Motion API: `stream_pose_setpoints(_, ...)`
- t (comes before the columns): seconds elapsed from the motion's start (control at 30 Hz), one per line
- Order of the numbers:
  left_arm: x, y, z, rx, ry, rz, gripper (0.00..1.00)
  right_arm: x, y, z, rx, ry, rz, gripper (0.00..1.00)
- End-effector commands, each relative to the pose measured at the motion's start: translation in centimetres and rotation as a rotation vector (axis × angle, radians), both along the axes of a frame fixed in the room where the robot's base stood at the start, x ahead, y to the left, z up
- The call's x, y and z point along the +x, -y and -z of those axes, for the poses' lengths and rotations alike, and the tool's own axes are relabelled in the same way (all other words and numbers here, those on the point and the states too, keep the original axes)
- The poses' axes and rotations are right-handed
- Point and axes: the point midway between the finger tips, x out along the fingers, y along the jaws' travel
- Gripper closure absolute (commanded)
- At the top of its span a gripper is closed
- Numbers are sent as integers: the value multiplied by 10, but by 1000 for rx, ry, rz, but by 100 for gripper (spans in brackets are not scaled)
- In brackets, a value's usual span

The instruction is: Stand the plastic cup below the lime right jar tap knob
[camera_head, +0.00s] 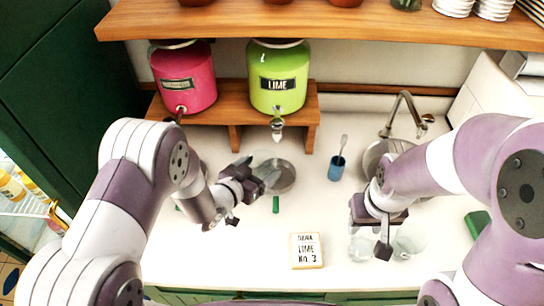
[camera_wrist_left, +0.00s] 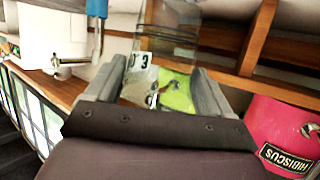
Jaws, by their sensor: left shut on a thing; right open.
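The lime jar (camera_head: 278,78), labelled LIME, stands on the raised wooden stand, right of the pink jar (camera_head: 184,75). Its tap knob (camera_head: 277,124) hangs at the front, over a round grey drip tray (camera_head: 284,178). My left gripper (camera_head: 266,172) is shut on a clear plastic cup (camera_wrist_left: 168,42), just left of and below that tap. In the left wrist view the cup shows between both fingers, with lime green behind it; in the head view it is faint and partly hidden. My right gripper (camera_head: 378,226) is open above the counter at the right, near clear cups.
Clear cups (camera_head: 410,238) stand at the front right. A blue holder (camera_head: 336,172) with a spoon stands right of the tray, before the sink tap (camera_head: 404,108). A shelf (camera_head: 330,27) overhangs the back.

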Motion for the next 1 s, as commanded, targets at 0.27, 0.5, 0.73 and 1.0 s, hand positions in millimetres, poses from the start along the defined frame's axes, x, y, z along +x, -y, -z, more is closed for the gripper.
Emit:
stream_pose_setpoints(0.27,49,31,-1,0,-1,1,50,0,0,-17,0,0,0,57)
stream_pose_setpoints(0.5,63,40,14,2,-8,-2,50,0,0,-29,0,0,0,57)
stream_pose_setpoints(0.73,64,40,36,1,-1,-1,50,0,0,-33,0,0,0,57)
stream_pose_setpoints(1.0,63,39,41,1,-1,-1,50,0,0,-27,0,0,0,57)
